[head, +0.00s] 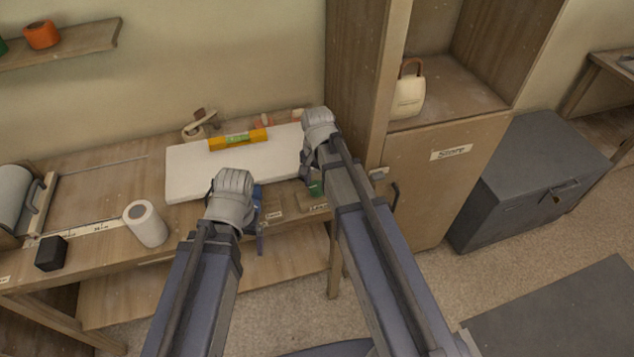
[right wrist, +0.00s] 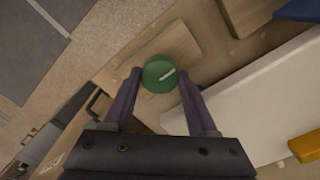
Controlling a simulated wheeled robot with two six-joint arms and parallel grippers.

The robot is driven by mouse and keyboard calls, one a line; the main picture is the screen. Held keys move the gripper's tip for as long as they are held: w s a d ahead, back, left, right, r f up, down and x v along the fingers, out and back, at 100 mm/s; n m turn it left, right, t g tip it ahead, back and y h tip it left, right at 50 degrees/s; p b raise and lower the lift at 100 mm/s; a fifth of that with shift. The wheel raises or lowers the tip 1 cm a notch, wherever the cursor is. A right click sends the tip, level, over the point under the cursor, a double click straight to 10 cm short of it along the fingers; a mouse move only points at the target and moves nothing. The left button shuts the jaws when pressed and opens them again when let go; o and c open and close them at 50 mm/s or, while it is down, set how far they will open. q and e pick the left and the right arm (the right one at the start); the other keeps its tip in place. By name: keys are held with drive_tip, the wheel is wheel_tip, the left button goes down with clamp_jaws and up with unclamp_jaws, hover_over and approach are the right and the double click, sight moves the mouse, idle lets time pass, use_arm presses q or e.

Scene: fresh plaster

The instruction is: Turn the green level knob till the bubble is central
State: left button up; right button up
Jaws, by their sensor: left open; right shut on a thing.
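The green level knob (head: 316,188) sits at the front edge of the bench. In the right wrist view the round knob (right wrist: 158,70), with a pale pointer line on top, is between the fingers of my right gripper (right wrist: 160,80), which is shut on it. My right gripper (head: 312,177) partly hides the knob in the head view. A yellow spirit level (head: 223,143) with a green vial lies on the white slab (head: 190,184); its bubble is too small to place. My left gripper (head: 260,216) is open, near the slab's front edge.
A white roll (head: 145,223) and a black block (head: 51,253) stand on the bench at the left. A tall wooden cabinet (head: 420,160) rises just right of my right gripper. A grey chest (head: 530,165) stands on the floor further right.

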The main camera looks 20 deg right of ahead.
drive_tip(key=shift+c, duration=1.1)
drive_tip(key=n, duration=0.8)
drive_tip(key=shift+n, duration=0.3)
drive_tip(key=n, duration=0.8)
drive_tip(key=shift+n, duration=0.3)
